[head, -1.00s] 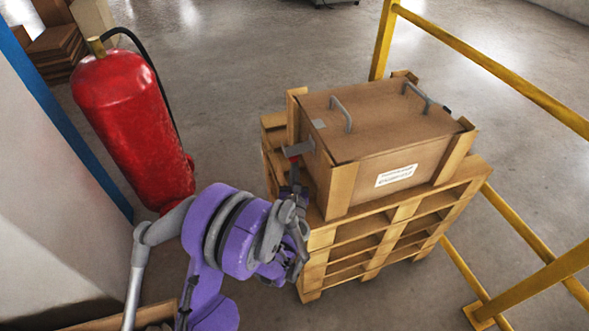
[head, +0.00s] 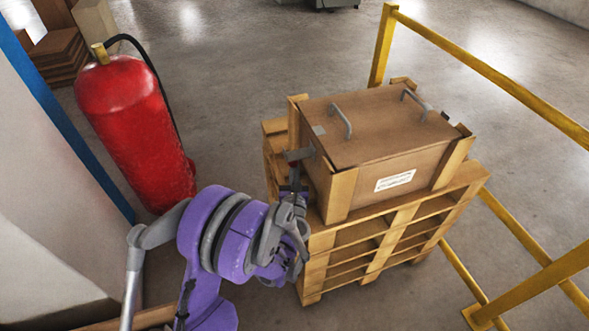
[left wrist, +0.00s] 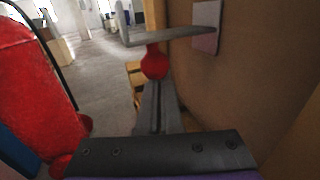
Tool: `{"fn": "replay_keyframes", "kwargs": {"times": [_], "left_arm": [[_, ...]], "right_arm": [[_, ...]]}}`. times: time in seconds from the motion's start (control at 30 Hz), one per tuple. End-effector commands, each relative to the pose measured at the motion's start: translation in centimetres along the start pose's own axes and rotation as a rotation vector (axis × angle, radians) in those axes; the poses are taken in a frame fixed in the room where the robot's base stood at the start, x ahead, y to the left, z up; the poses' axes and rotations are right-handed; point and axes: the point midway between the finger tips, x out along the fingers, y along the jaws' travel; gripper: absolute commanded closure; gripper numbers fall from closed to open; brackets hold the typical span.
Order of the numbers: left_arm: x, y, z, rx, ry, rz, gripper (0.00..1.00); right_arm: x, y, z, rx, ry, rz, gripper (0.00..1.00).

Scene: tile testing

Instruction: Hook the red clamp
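The red clamp (left wrist: 154,62) shows in the left wrist view as a rounded red piece at the tips of my left gripper (left wrist: 155,88). The two fingers look closed together on its lower part. A grey hooked bracket (left wrist: 175,36) on the side of the wooden crate passes right above the clamp; its upper part is hidden behind the bracket. I cannot tell whether they touch. In the head view the left gripper (head: 293,182) points up at the crate's left side, just under the bracket (head: 298,155). Only a speck of red shows there. My right gripper is not in view.
The crate (head: 350,170) with two grey handles stands on stacked pallets (head: 345,255). A red fire extinguisher (head: 135,125) stands left of my left arm. Yellow railings (head: 490,70) run along the right. Floor is open behind the crate.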

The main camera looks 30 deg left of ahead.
Motion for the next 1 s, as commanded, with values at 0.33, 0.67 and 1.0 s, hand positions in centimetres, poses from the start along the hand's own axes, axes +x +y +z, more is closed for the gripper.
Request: {"fn": "replay_keyframes", "kwargs": {"times": [0.33,0.67,1.0], "left_arm": [[-0.2,0.6,0.8,0.002,-0.001,0.001,1.0],[-0.5,1.4,1.7,0.001,0.0,0.0,1.0],[-0.5,1.4,1.8,0.001,0.0,0.0,1.0]], "right_arm": [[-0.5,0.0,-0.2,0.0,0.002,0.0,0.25],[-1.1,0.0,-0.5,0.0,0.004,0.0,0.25],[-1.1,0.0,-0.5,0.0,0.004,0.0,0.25]]}}
